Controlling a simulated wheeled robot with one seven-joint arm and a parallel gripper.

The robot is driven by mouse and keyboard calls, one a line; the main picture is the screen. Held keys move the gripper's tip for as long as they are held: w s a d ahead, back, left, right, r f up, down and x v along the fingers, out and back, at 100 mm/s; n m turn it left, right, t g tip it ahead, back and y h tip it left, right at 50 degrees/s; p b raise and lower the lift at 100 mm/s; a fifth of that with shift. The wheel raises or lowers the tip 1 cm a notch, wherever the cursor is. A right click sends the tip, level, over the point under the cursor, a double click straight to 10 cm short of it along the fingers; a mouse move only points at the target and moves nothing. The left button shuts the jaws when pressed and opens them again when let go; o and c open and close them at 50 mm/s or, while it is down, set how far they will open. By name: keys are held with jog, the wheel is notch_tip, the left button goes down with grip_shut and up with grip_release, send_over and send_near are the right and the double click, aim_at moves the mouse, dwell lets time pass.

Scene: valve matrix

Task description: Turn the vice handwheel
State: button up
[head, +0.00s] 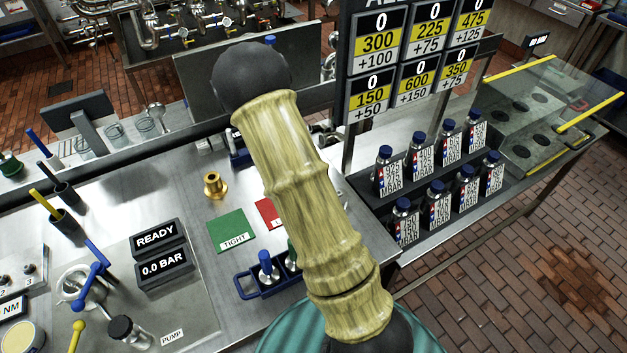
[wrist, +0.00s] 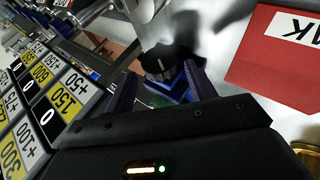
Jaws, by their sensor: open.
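In the wrist view a black round knob (wrist: 168,60) with a white mark, likely the vice handwheel, sits at a blue body (wrist: 170,90), likely the vice. My gripper (wrist: 160,74) is open, with one dark finger on each side of the knob. I cannot tell whether either finger touches it. A grey metal part lies just beyond the knob. In the head view my arm covers my gripper and the handwheel. Only a bit of a blue fixture (head: 238,157) shows beside the arm.
A red card (wrist: 280,60) lies close to the right of my gripper. In the head view a green TIGHT card (head: 233,231), a brass fitting (head: 214,186) and a blue tray (head: 243,289) are on the bench.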

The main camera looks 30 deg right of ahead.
jog(key=shift+x, duration=1.75)
jog(key=shift+c, duration=0.4)
jog(key=c, duration=0.6)
jog(key=shift+w+a, duration=0.1)
jog(key=shift+a, duration=0.15)
jog(key=shift+d+r, duration=0.1)
jog(key=shift+d, duration=0.1)
jog(key=shift+a, duration=0.25)
jog(key=shift+d, duration=0.1)
jog(key=shift+d, duration=0.15)
jog(key=shift+s+d, duration=0.15)
jog(key=shift+s, duration=0.1)
